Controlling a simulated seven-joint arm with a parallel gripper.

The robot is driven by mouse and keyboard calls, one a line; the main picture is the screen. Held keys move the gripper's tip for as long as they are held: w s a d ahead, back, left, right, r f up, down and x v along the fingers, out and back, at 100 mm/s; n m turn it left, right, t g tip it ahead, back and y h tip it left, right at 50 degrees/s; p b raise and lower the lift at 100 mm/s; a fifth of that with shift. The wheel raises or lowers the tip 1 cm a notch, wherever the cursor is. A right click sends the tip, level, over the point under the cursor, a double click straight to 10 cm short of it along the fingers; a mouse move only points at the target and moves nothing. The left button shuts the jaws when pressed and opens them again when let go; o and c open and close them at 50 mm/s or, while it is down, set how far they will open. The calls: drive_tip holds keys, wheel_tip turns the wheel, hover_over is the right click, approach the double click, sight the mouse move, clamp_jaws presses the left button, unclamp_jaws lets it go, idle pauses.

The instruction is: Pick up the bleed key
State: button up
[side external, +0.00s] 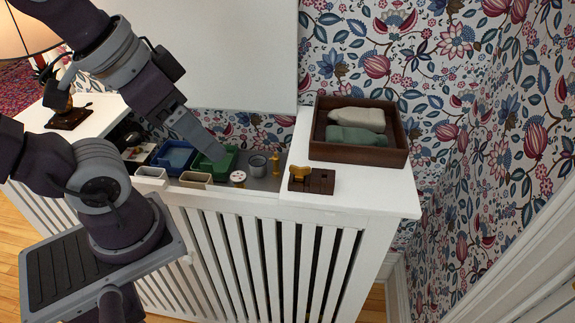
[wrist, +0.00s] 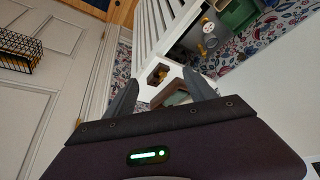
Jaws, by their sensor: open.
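The bleed key appears to be the small brass piece with a winged top (side external: 298,172), standing upright in a dark wooden block (side external: 320,182) on the white cabinet top. In the wrist view the block (wrist: 152,78) and the brass key (wrist: 160,73) show small between my fingers. My gripper (side external: 219,157) is open and empty, above the green bin and to the left of the key, apart from it. In the wrist view both fingers of my gripper (wrist: 161,77) are spread. The side view shows the fingers overlapping.
A dark wooden box (side external: 360,157) with cloth bundles stands behind the block. Left of the block, a grey tray holds a green bin (side external: 228,161), a blue bin (side external: 174,157), a grey cup (side external: 258,165), a white-topped item (side external: 238,178) and another slim brass piece (side external: 276,163). The cabinet's right front is clear.

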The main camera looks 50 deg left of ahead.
drive_tip(key=c, duration=0.4)
drive_tip(key=shift+o, duration=0.2)
drive_tip(key=m+g+h, duration=0.1)
drive_tip(key=m+g, duration=0.4)
drive_tip(key=m, duration=0.4)
hover_over(300, 166)
drive_tip(key=a, duration=0.1)
wheel_tip(300, 166, down, 9)
drive_tip(key=shift+s+r, duration=0.1)
drive_tip(key=f, duration=0.6)
drive_tip(key=shift+d+f, duration=0.4)
drive_tip(key=shift+c, duration=0.2)
